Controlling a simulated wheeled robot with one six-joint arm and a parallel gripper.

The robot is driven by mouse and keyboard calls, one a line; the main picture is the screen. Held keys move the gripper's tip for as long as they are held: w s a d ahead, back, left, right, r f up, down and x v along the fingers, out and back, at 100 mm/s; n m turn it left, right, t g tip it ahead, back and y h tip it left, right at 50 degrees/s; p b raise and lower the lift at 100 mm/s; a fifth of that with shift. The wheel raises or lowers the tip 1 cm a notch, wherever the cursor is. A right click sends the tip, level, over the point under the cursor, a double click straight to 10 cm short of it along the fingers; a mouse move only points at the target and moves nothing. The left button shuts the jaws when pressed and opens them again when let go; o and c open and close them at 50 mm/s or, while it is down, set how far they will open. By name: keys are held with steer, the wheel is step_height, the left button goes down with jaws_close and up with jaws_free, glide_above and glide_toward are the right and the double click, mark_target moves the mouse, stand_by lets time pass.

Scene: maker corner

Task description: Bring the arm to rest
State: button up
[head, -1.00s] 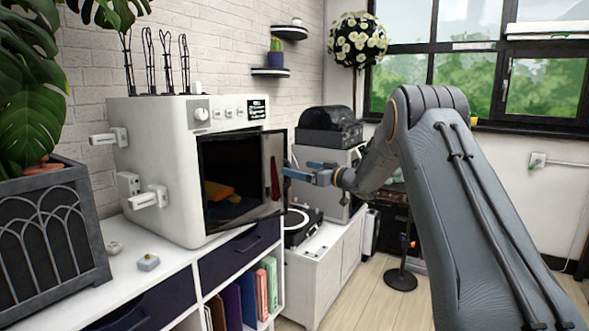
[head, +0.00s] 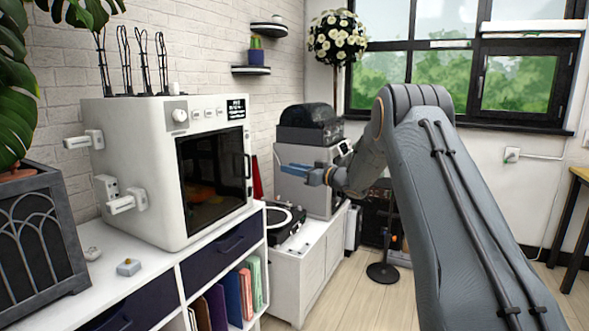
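My arm reaches in from the right of the head view, with my gripper (head: 303,173) in front of the grey machine on the low cabinet. Its blue fingers point left and overlap in this view, so the gap between them is unclear. No object shows in them. The white printer-like machine (head: 148,185) stands on the shelf unit at left. Its dark glass door (head: 213,180) looks shut, and my gripper is to the right of it, apart from it. Something orange shows dimly behind the glass.
A turntable (head: 284,222) and a grey machine with a dark top (head: 308,190) stand on the low white cabinet (head: 305,265) behind the gripper. A planter (head: 40,235) fills the left edge.

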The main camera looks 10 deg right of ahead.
steer(key=s+d+f+m+g+h+p, duration=0.15)
steer(key=s+h, duration=0.25)
steer(key=s, duration=0.4)
steer(key=s+f+m+g+h+p, duration=0.1)
steer(key=s+f+m+g+h, duration=0.2)
steer(key=s, duration=0.5)
steer(key=s+d+f+m+g+h+p, duration=0.1)
steer(key=s+f+m+h, duration=0.3)
steer(key=s, duration=0.5)
steer(key=s+a+f+g, duration=0.1)
steer(key=s+a+g, duration=0.1)
steer(key=s, duration=0.9)
steer(key=s+a+f+g, duration=0.1)
steer(key=s+a+g, duration=0.1)
steer(key=s, duration=0.9)
steer(key=s+a+f+g+p, duration=0.1)
steer(key=s+g, duration=0.3)
steer(key=s, duration=0.7)
steer(key=shift+s+a+f+n+g, duration=0.25)
steer(key=shift+a+f+n+g, duration=0.1)
steer(key=shift+a+n, duration=0.1)
